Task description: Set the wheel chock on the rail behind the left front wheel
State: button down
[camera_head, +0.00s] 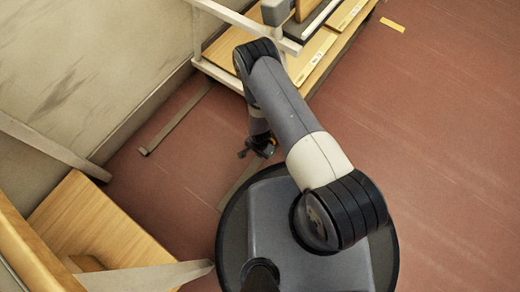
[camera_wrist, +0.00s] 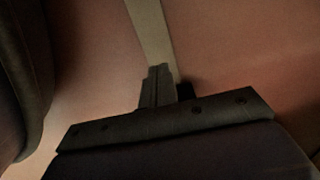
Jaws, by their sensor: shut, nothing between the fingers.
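My gripper (camera_head: 246,153) hangs low over the red floor, just beyond my round base. In the wrist view my gripper (camera_wrist: 167,82) shows its fingers together, with nothing held between them. A flat grey-brown rail strip (camera_wrist: 150,28) runs up the picture beyond the fingertips. In the head view one rail strip (camera_head: 178,118) lies on the floor left of my gripper, and another rail strip (camera_head: 237,187) shows beside my base. I cannot make out the wheel chock or the left front wheel in either view.
A white-framed rack with wooden shelves (camera_head: 222,52) stands at the top, behind my arm. Another wooden structure (camera_head: 92,226) with pale bars fills the lower left. A stained wall (camera_head: 80,70) bounds the left. The red floor (camera_head: 450,150) at right is clear, with a yellow mark (camera_head: 392,24).

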jog(key=shift+w+d+f+b, duration=0.3)
jog(key=shift+w+d, duration=0.2)
jog(key=shift+w, duration=0.15)
jog(key=shift+w+d+f+b, duration=0.2)
jog(key=shift+w+d+f, duration=0.1)
jog(key=shift+w+d, duration=0.25)
jog(key=shift+w+d+r, duration=0.1)
jog(key=shift+w+d, duration=0.1)
jog(key=shift+w, duration=0.2)
jog(key=w+d+b, duration=0.2)
jog(key=w, duration=0.1)
jog(key=shift+d, duration=0.1)
jog(key=shift+w+d, duration=0.1)
